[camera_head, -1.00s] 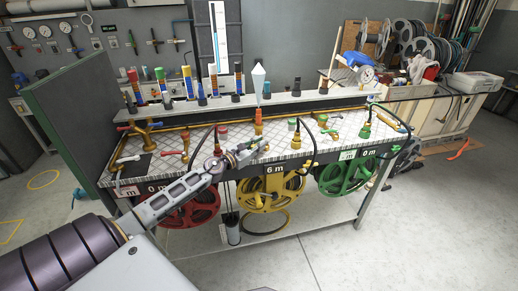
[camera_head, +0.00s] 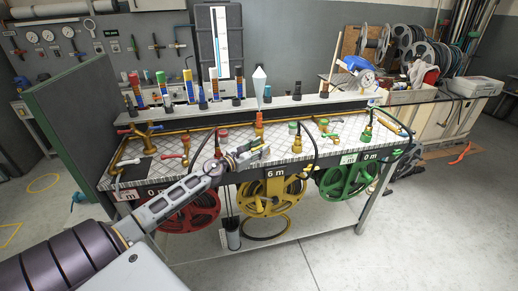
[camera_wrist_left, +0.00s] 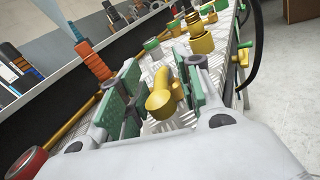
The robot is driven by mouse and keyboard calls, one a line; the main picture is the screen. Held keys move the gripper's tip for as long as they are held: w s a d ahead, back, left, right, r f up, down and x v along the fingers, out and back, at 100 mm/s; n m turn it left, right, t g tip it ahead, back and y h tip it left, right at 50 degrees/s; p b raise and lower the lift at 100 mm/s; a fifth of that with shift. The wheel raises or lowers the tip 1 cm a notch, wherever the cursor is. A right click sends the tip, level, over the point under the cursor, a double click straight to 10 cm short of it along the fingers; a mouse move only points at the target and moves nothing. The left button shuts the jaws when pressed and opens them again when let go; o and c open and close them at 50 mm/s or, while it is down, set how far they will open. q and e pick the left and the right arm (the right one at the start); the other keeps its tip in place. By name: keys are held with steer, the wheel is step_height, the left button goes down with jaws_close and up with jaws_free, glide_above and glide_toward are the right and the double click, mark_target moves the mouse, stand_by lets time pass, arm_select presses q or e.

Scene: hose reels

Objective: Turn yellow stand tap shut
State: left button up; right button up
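The yellow stand tap (camera_wrist_left: 163,98) shows in the left wrist view as a rounded yellow body between the green-padded fingers of my left gripper (camera_wrist_left: 160,92). The fingers stand apart on either side of it; whether either pad touches it I cannot tell. In the head view my left gripper (camera_head: 256,153) is over the front of the checker-plate bench top (camera_head: 140,171), above the yellow reel (camera_head: 250,199), and largely hides the tap. My right gripper is not in view.
A yellow hose coupling (camera_wrist_left: 201,42) stands just beyond the tap, with a dark hose nearby. An orange fitting (camera_wrist_left: 92,62) stands to the left. Red (camera_head: 204,214) and green (camera_head: 340,184) reels hang either side of the yellow one, whose sign (camera_head: 276,173) reads 6 m.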

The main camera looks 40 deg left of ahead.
arm_select(q)
steer(key=shift+s+f, duration=0.1)
steer(key=shift+s, duration=0.1)
steer(key=shift+s+a, duration=0.1)
steer(key=shift+s, duration=0.5)
steer(key=s+a, duration=0.2)
steer(key=s, duration=0.8)
stand_by(0.4)
steer(key=shift+s, duration=0.1)
